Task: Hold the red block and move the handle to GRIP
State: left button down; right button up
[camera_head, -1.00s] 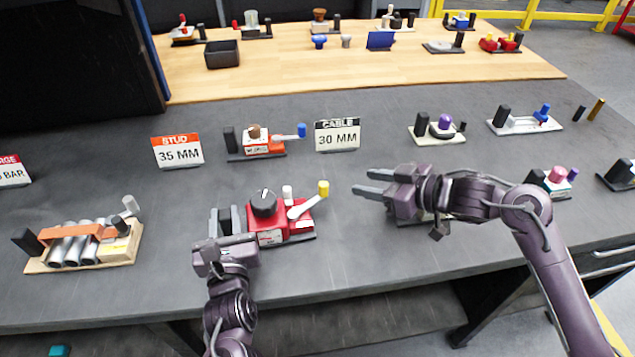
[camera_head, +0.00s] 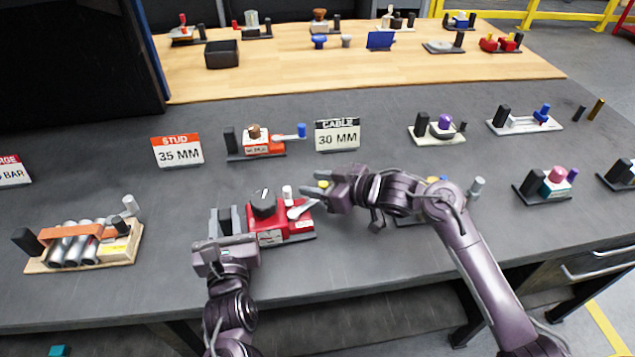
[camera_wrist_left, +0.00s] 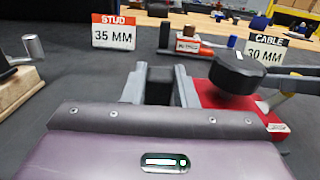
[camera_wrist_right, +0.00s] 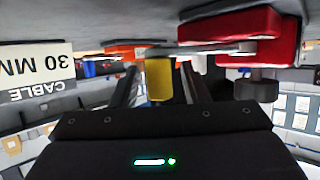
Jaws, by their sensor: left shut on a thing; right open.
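The red block (camera_head: 285,229) sits on the dark bench, with a black round knob (camera_head: 264,204) and a small white post on top. Its pale lever handle (camera_head: 301,209) points right and ends in a yellow knob (camera_wrist_right: 158,78). My left gripper (camera_head: 225,221) is shut on the black post (camera_wrist_left: 160,84) at the left end of the red block's base. My right gripper (camera_head: 314,184) is open, with its fingers on either side of the yellow knob; contact cannot be told. A GRIP mark is not legible.
An orange-and-white device (camera_head: 262,147) stands behind, between the STUD 35 MM sign (camera_head: 178,151) and the CABLE 30 MM sign (camera_head: 338,135). A clamp with grey cylinders (camera_head: 75,250) sits at left. Several other devices stand to the right.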

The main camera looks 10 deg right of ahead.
jog(key=shift+c, duration=0.4)
grip_shut()
jog(key=shift+s, duration=0.15)
jog(key=s+m+t+h, duration=0.1)
jog(key=m, duration=0.1)
jog(key=s+d+m+t+h, duration=0.1)
jog(key=h, duration=0.1)
jog(key=shift+d+f+m+t, duration=0.1)
jog(key=shift+m+t, duration=0.2)
jog(key=shift+m, duration=0.1)
jog(key=shift+s+d+m+h, duration=0.3)
jog(key=shift+s+m+h, duration=0.2)
jog(key=shift+s+h, duration=0.2)
jog(key=shift+s+d, duration=0.15)
jog(key=shift+s, duration=1.45)
jog(key=shift+s+t, duration=0.1)
jog(key=shift+t, duration=0.2)
jog(key=shift+d, duration=0.15)
